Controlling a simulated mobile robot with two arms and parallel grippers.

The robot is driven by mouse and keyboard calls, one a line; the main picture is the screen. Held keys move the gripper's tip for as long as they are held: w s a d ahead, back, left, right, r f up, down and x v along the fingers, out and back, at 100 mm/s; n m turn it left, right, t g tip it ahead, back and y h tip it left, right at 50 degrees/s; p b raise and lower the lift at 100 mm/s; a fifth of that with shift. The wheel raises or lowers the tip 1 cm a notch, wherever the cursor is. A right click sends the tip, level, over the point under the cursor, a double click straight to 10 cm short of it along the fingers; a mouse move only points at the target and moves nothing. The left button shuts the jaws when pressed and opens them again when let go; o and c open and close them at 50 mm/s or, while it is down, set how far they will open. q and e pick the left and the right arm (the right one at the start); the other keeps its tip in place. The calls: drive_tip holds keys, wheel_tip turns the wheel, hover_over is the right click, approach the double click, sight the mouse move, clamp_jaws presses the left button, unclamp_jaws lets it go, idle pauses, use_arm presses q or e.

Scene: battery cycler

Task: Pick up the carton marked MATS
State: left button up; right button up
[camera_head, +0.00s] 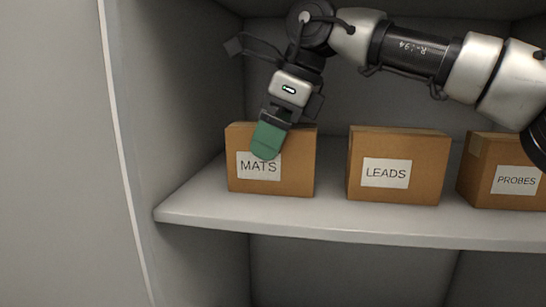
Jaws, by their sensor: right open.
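The carton marked MATS (299,172) is a brown box with a white label on its front, standing upright at the left end of a grey shelf. My right gripper (267,142) comes down from above with its arm entering from the right. Its green fingertip overlaps the upper front of the MATS carton and the top of its label. Only one finger shows clearly, and I cannot tell whether it touches the carton. It holds nothing that I can see. My left gripper is not in view.
A carton marked LEADS (420,174) stands to the right with a gap between. A carton marked PROBES (515,182) stands further right, partly behind my arm. The shelf (330,222) has a free strip along its front. A grey side wall (180,100) rises close on the left.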

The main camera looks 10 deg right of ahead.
drive_tip(key=shift+f, duration=0.2)
idle(0.3)
drive_tip(key=c, duration=1.1)
